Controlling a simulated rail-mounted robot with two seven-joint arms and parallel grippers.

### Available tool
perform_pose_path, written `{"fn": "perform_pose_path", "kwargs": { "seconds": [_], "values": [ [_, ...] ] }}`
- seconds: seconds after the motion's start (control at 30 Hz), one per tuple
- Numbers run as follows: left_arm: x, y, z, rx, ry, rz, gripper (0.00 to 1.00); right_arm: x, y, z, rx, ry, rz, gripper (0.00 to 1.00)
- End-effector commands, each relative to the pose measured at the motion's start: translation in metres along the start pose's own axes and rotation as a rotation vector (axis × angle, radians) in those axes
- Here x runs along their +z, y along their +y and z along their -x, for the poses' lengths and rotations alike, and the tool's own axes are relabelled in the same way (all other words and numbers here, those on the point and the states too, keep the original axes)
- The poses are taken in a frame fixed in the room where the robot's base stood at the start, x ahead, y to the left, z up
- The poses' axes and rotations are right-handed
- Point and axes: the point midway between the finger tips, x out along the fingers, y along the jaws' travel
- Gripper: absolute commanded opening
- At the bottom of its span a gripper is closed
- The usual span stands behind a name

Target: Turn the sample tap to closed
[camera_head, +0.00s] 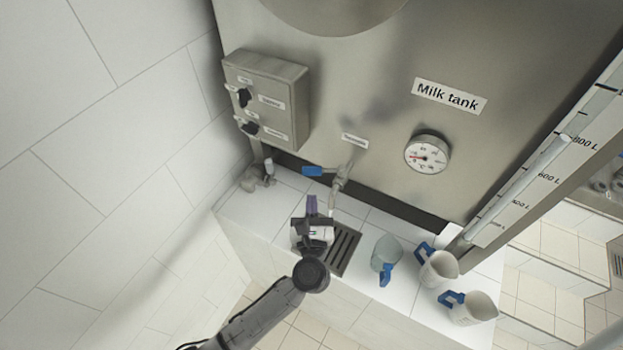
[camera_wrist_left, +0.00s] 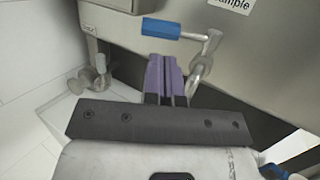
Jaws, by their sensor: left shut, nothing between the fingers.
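The sample tap (camera_head: 338,180) comes out of the steel tank front, above a drain grate. Its blue lever handle (camera_head: 312,171) points left in the head view. The blue handle also shows in the left wrist view (camera_wrist_left: 174,28), lying roughly sideways, with the metal spout (camera_wrist_left: 200,75) to the right of my fingers. My left gripper (camera_head: 312,203) has purple fingers, which are shut and empty. It is below the blue handle in the head view. In the left wrist view the fingertips (camera_wrist_left: 165,60) are just under the handle; I cannot tell whether they touch it. My right gripper is not in view.
A control box (camera_head: 268,97) with black knobs is on the tank's left. A smaller metal valve (camera_head: 258,175) stands at the left wall. The drain grate (camera_head: 344,245) and several blue-handled jugs, one here (camera_head: 385,252), are on the white tiled ledge. A gauge (camera_head: 427,154) is at right.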

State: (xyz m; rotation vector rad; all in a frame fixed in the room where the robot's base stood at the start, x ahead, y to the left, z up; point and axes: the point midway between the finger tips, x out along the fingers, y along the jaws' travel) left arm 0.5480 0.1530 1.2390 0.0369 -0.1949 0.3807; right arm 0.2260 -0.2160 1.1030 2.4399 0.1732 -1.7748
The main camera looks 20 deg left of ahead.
Motion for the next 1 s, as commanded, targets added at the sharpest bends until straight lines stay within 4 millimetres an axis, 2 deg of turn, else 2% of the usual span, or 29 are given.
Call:
{"fn": "perform_pose_path", "kwargs": {
  "seconds": [0.03,0.2,0.4,1.0],
  "values": [
    [0.003,0.0,-0.01,0.0,-0.002,-0.003,0.0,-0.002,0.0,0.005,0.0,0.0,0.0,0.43],
    [0.003,0.0,-0.033,0.0,-0.002,-0.003,0.0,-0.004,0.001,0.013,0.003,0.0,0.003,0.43],
    [0.001,0.0,-0.048,0.0,0.0,-0.001,0.0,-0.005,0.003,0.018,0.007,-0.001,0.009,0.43],
    [-0.001,0.005,-0.054,-0.004,0.0,-0.001,0.0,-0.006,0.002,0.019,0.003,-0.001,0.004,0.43]
  ]
}}
